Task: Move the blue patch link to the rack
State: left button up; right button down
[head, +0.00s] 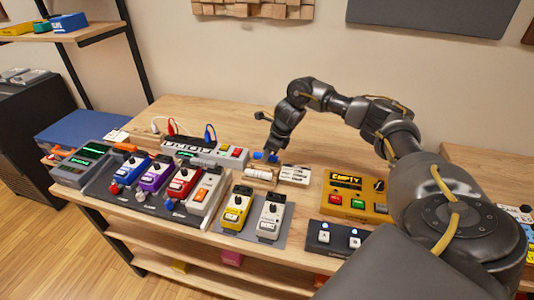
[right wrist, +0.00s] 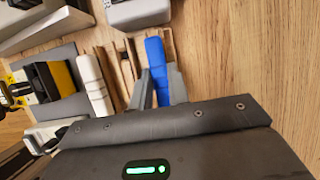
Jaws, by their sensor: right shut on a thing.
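The blue patch link (head: 259,156) is a short blue bar at the back of the wooden rack (head: 262,174). In the right wrist view the blue link (right wrist: 156,65) lies between the two fingers of my right gripper (right wrist: 158,92), which is shut on it. Wooden strips of the rack (right wrist: 127,70) show on both sides of the link; whether it rests in a slot or is held just above it I cannot tell. A white link (right wrist: 92,84) lies in the rack's other part. My right gripper (head: 271,152) reaches down from behind. My left gripper is not in view.
Pedals (head: 237,210) stand in front, and a yellow display box (head: 355,195) is farther right. The table behind is clear.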

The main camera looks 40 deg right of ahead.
jog(key=c, duration=0.9)
grip_release()
jog(key=shift+o, duration=0.2)
jog(key=shift+r, duration=0.15)
jog(key=shift+r+p, duration=2.6)
jog(key=shift+r, duration=0.8)
